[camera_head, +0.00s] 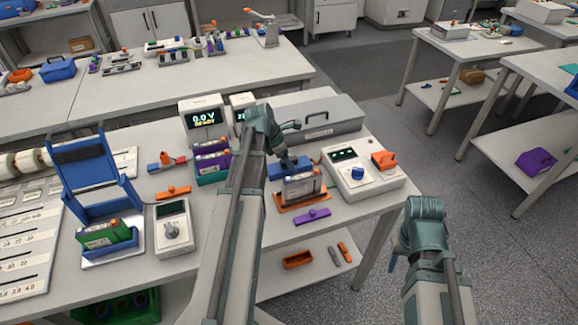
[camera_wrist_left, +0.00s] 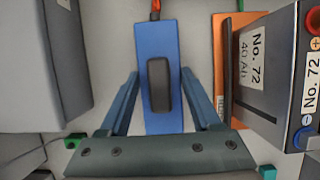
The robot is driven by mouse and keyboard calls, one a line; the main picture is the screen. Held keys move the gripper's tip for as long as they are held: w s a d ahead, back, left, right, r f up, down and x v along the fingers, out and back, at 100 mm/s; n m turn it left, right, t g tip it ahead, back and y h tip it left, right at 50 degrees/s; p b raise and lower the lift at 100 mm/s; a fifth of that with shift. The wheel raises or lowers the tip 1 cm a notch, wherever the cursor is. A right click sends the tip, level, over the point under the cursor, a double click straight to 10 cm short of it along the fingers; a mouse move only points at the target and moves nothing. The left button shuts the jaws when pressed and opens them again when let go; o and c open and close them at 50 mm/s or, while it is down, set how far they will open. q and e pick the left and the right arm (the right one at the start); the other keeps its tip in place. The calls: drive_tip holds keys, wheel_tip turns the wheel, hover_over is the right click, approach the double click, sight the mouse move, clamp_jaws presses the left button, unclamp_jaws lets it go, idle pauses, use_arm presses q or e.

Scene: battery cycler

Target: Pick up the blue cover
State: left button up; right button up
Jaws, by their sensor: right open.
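The blue cover (camera_wrist_left: 163,125) is a flat blue block with a black handle (camera_wrist_left: 159,85) on top. In the head view, the blue cover (camera_head: 276,172) shows partly behind my left arm, beside a grey battery (camera_head: 303,188) on an orange tray (camera_head: 289,207). My left gripper (camera_wrist_left: 160,73) is right over the cover, with its fingers apart on either side of the handle, near the cover's long edges. I cannot tell whether they touch it. In the head view, my left gripper (camera_head: 290,163) points down there. My right gripper (camera_head: 399,250) is off the table's right side, small and partly hidden.
A white tester with a blue knob (camera_head: 358,174) stands right of the battery, and a grey case (camera_head: 325,125) lies behind. A purple bar (camera_head: 312,216) lies in front. Meters (camera_head: 206,118), a blue stand (camera_head: 90,180) and a green battery (camera_head: 106,234) are on the left.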

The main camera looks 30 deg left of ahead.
use_arm(q)
drive_tip(key=c, duration=0.9)
